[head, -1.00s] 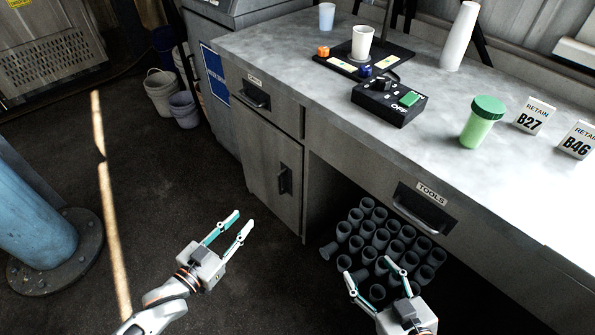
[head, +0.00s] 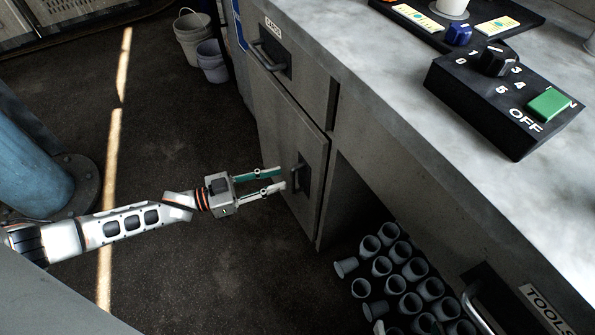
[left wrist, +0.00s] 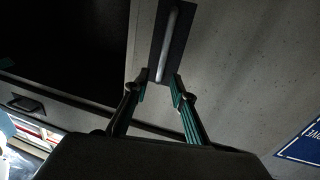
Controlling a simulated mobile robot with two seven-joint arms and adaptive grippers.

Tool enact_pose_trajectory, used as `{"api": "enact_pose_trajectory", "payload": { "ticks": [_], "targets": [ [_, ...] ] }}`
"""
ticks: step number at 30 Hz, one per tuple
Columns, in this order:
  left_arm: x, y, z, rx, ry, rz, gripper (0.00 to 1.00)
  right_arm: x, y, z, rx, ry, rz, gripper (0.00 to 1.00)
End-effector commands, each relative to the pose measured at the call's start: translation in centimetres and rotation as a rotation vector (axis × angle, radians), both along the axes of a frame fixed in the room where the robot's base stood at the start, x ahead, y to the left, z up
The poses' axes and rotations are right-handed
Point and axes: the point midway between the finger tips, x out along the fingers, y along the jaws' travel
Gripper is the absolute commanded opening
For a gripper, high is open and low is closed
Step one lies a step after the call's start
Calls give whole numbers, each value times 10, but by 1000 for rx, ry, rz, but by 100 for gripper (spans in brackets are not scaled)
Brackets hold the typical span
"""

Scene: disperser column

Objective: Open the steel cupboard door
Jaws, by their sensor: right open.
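The steel cupboard door (head: 283,122) is shut, below a drawer in the bench front. Its dark upright handle (head: 301,176) is near the door's right edge. My left gripper (head: 282,178) is open, its fingertips close in front of the handle. In the left wrist view, the handle (left wrist: 169,42) rises from between the two spread fingertips (left wrist: 160,78), on a dark backing plate. I cannot tell whether the fingers are around the bar or just short of it. My right gripper is not in view.
A labelled drawer (head: 270,54) is above the door. Several grey cups (head: 400,280) are in the open space right of the cupboard. A control box (head: 500,98) sits on the bench top. Buckets (head: 193,38) stand behind, a blue post (head: 30,165) at left. Floor before the door is clear.

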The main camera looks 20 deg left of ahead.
Motion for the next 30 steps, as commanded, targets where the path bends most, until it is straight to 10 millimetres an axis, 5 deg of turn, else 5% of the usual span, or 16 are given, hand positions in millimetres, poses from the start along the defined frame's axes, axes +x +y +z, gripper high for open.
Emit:
{"api": "enact_pose_trajectory", "payload": {
  "ticks": [9,21,25,30],
  "targets": [
    [28,-35,-2,-1,2,0,25,-4,9,-5,61,20,-13,62],
    [35,-42,-1,2,1,1,25,-5,12,-4,79,21,-16,62],
    [35,-42,-1,2,1,1,0,-5,12,-4,79,21,-16,62],
    [35,-42,-1,2,1,1,0,-5,12,-4,78,20,-15,62]
  ]
}}
